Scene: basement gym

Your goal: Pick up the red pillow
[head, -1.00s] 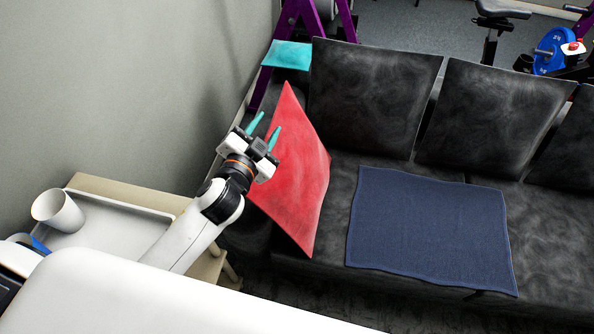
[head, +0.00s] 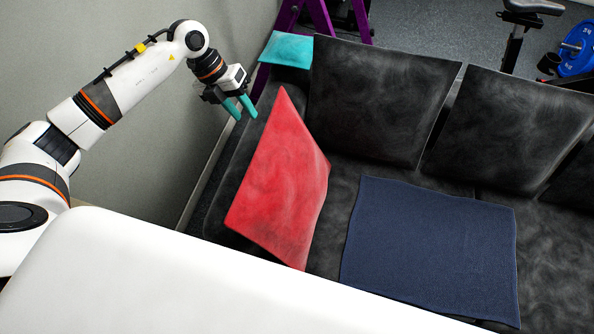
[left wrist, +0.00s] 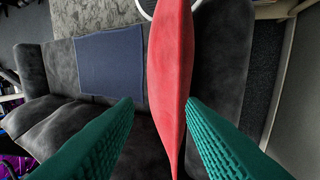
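The red pillow (head: 283,180) stands tilted on the black sofa, leaning at its left armrest. My left gripper (head: 243,109) is above and just left of the pillow's top corner in the head view, its teal fingers pointing down. In the left wrist view the pillow (left wrist: 171,70) shows edge-on, running between the two open teal fingers (left wrist: 160,130). The right finger looks close to the pillow; I cannot tell whether it touches. My right gripper is in neither view.
The black sofa (head: 375,100) has upright back cushions. A dark blue cloth (head: 432,245) lies on its seat, right of the pillow. A teal cloth or cushion (head: 287,49) lies at the sofa's back left corner. A grey wall (head: 140,150) stands at the left.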

